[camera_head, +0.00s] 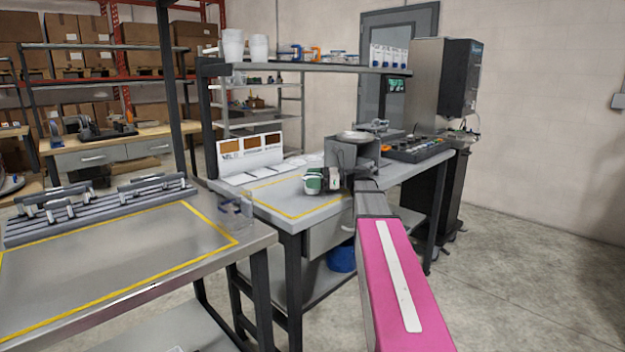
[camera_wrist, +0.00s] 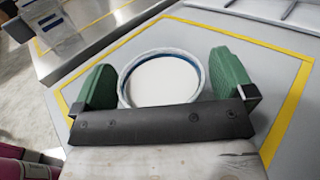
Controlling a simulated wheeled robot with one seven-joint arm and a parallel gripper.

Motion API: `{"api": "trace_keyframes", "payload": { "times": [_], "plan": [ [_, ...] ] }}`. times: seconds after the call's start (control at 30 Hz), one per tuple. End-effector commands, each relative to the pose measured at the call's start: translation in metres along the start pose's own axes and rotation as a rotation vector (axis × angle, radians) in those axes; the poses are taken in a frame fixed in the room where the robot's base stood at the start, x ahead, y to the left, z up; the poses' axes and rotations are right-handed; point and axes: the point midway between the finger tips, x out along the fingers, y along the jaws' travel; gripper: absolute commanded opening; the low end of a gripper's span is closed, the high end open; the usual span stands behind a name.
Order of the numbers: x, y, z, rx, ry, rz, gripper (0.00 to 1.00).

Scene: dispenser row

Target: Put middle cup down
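A round white cup (camera_wrist: 162,82) with a blue band inside its rim sits between the two green fingers of my gripper (camera_wrist: 163,85) in the wrist view. In the head view my gripper (camera_head: 323,180) is over the yellow-taped area of the grey bench (camera_head: 285,205); the cup is small there and partly covered by the green finger. I cannot tell whether its base touches the bench top.
White cards and a sign (camera_head: 250,153) stand behind the taped area. A grey box-shaped device (camera_head: 352,155) and a control panel (camera_head: 415,148) are to the right. A shelf with stacked white cups (camera_head: 233,46) hangs above. A metal table (camera_head: 120,255) stands at left with a clear container (camera_head: 235,213) near its corner.

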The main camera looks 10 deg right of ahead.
Motion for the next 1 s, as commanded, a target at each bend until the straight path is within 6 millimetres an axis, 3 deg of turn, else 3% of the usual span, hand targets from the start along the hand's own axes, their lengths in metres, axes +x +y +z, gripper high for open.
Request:
{"api": "trace_keyframes", "payload": {
  "times": [0.23, 0.7, 1.0],
  "plan": [
    [-0.009, -0.001, 0.003, 0.0, 0.0, -0.002, 1.0],
    [-0.095, -0.001, 0.003, 0.0, 0.0, -0.001, 1.0],
    [-0.119, 0.0, 0.003, 0.0, 0.0, 0.0, 1.0]
  ]
}}
